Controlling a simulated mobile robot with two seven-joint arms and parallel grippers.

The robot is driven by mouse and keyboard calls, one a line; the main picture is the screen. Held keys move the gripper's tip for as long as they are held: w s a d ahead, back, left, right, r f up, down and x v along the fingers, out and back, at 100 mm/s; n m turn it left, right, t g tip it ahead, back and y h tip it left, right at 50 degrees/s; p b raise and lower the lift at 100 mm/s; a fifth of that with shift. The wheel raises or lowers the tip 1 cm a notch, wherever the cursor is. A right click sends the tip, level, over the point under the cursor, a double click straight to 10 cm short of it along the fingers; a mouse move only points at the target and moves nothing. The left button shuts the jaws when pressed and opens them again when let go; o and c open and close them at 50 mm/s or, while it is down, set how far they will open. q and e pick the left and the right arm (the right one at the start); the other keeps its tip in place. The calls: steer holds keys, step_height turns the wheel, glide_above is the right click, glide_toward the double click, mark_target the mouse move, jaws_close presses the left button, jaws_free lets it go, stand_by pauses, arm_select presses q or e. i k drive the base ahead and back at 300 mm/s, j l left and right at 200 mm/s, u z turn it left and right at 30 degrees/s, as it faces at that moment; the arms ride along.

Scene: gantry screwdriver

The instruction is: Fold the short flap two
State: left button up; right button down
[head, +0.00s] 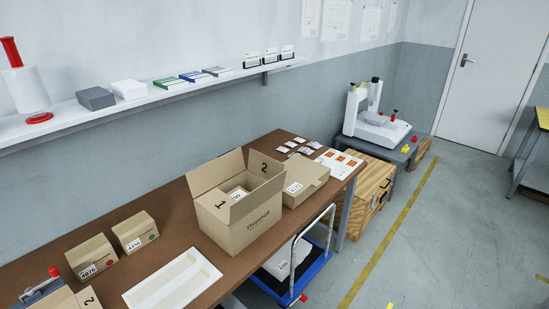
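An open cardboard box (248,226) with dark print on its front stands on the brown workbench (160,206). The flap marked 2 (264,164) stands up at the box's back right side. The flap marked 1 (214,204) stands up at its left side. A long flap (214,172) stands up at the back, and another long flap (262,197) shows along the front. A smaller carton with a white label (236,193) sits inside, partly hidden by the flaps. Neither of my grippers is in the head view.
A lower carton (305,182) stands close to the right of the open box. Two small cartons (134,232) (92,257) and a white tray (172,283) are at the left and front. A blue trolley (293,283) stands by the bench. A wall shelf (160,101) runs above.

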mark_target(264, 166)
steer(key=u, duration=0.4)
steer(key=i+l+u, duration=0.1)
steer(key=l+u, duration=0.15)
steer(key=u, duration=0.25)
steer(key=l+u, duration=0.3)
steer(key=u, duration=0.2)
steer(key=l+u, duration=0.45)
steer(key=l, duration=0.35)
steer(key=k+l+u, duration=0.1)
steer(key=l, duration=0.3)
steer(key=k+l, duration=0.1)
steer(key=l, duration=0.35)
steer(key=u, duration=0.05)
